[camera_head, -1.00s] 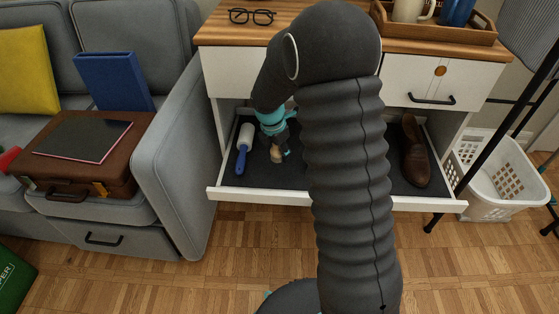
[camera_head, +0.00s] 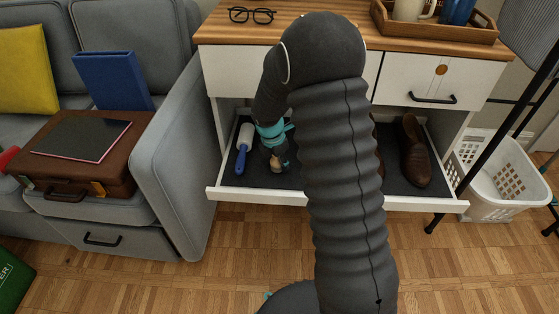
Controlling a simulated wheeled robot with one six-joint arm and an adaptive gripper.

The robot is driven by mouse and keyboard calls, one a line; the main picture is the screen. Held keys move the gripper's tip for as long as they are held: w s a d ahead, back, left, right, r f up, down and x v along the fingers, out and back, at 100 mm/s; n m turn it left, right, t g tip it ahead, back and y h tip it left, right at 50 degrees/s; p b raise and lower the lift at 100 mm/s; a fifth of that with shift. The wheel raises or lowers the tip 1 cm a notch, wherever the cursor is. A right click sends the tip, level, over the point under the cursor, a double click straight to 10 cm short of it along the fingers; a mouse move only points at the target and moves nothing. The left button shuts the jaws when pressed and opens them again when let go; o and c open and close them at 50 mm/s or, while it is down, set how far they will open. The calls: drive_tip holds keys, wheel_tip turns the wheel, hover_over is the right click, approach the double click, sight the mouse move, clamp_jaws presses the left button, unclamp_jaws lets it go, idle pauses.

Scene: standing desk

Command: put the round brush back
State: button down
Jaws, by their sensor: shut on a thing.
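The round brush (camera_head: 275,163) shows only as a small tan piece at my gripper's fingertips; the rest of it is hidden. My gripper (camera_head: 281,161) is shut on it, low over the left half of the open drawer, just right of the lint roller. I cannot tell whether the brush touches the drawer floor. The open drawer (camera_head: 250,195) has a dark lining and a white front. My own arm covers its middle.
A lint roller (camera_head: 244,148) with a blue handle lies at the drawer's left. Brown shoes (camera_head: 414,155) lie at its right, one mostly hidden by my arm. Glasses (camera_head: 251,15) and a wooden tray (camera_head: 440,32) are on top. A white basket (camera_head: 500,190) stands right.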

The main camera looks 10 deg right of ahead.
drive_tip(key=shift+f, duration=0.2)
drive_tip(key=c, duration=0.6)
unclamp_jaws()
drive_tip(key=shift+c, duration=0.2)
drive_tip(key=shift+p+v, duration=0.65)
drive_tip(key=shift+v, duration=3.7)
drive_tip(key=shift+d, duration=0.2)
